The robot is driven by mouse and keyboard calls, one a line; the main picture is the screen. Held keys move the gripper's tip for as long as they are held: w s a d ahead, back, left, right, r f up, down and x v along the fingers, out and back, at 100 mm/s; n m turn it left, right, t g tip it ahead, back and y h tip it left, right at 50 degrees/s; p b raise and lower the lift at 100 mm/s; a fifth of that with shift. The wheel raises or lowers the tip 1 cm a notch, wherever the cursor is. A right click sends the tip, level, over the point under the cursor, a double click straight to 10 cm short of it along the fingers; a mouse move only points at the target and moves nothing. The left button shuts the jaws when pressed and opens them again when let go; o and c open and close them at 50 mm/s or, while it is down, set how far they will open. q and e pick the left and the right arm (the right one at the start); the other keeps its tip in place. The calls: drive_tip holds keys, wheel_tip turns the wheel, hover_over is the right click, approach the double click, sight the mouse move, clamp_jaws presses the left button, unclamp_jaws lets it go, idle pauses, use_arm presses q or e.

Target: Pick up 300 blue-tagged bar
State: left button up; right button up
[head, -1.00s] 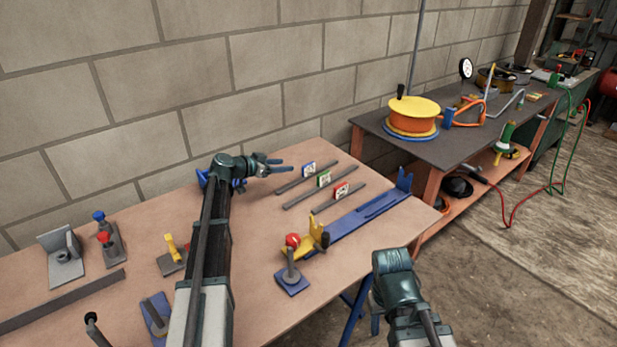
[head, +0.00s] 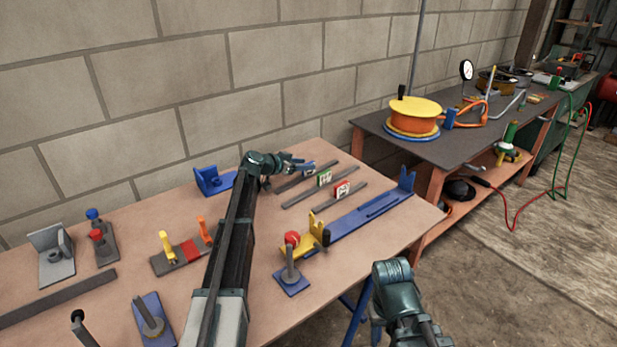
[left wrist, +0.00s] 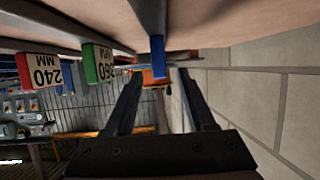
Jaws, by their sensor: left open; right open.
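The blue-tagged bar (head: 340,171) lies on the workbench as the farthest of three grey bars. In the left wrist view the blue tag (left wrist: 157,70) stands between the open fingers of my left gripper (left wrist: 157,85), with gaps on both sides. The number on this tag cannot be read. My right gripper (head: 377,325) hangs low in front of the bench, its fingers mostly hidden behind my arm.
Green-tagged (head: 324,178) and red-tagged (head: 343,189) bars lie nearer, close beside the blue-tagged one; their tags read 260 and 240 in the wrist view. A blue fixture (head: 365,212) with a yellow end lies in front. A block wall (head: 290,90) stands behind.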

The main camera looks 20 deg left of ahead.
use_arm(q)
drive_tip(key=x, duration=0.2)
drive_tip(key=shift+w+d+f, duration=0.15)
drive_tip(key=shift+w+f, duration=0.05)
drive_tip(key=shift+w, duration=0.05)
drive_tip(key=shift+c, duration=0.3)
clamp_jaws()
idle(0.9)
